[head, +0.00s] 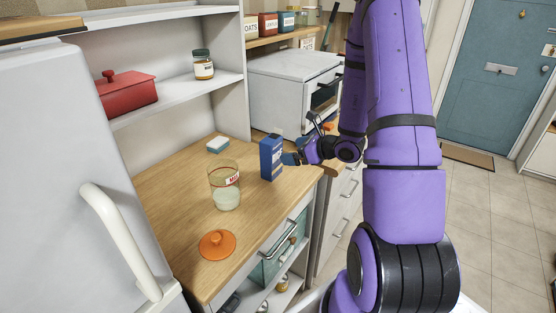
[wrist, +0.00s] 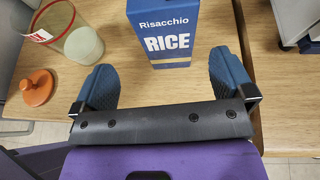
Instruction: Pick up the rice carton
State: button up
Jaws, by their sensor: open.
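The blue rice carton (head: 271,158) stands upright on the wooden counter in the head view. In the wrist view the carton (wrist: 178,32) shows its "Risacchio RICE" label, with its top cut off by the picture edge. My gripper (wrist: 165,82) is open, its two blue fingers apart, one to each side of the carton's lower front. The carton appears just beyond the fingertips, and I cannot tell whether it reaches between them. In the head view my gripper (head: 290,158) is right beside the carton's right side.
A glass jar (head: 225,187) with pale contents and a red label stands left of the carton. An orange lid (head: 217,245) lies near the counter's front edge. A blue and white sponge (head: 218,145) lies behind. A white oven (head: 292,90) stands at the back right.

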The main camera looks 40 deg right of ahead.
aim_at(277, 154)
jog(key=shift+m+h, duration=0.4)
jog(key=w+f, duration=0.2)
jog(key=w, duration=0.1)
jog(key=w+f, duration=0.1)
jog(key=shift+w+a, duration=0.2)
jog(key=shift+a, duration=0.2)
jog(key=shift+a+x, duration=0.1)
jog(key=shift+x, duration=1.2)
jog(key=shift+a+x, duration=0.15)
jog(key=shift+x, duration=1.2)
jog(key=shift+r, duration=0.15)
jog(key=shift+c, duration=0.2)
jog(key=c, duration=1.1)
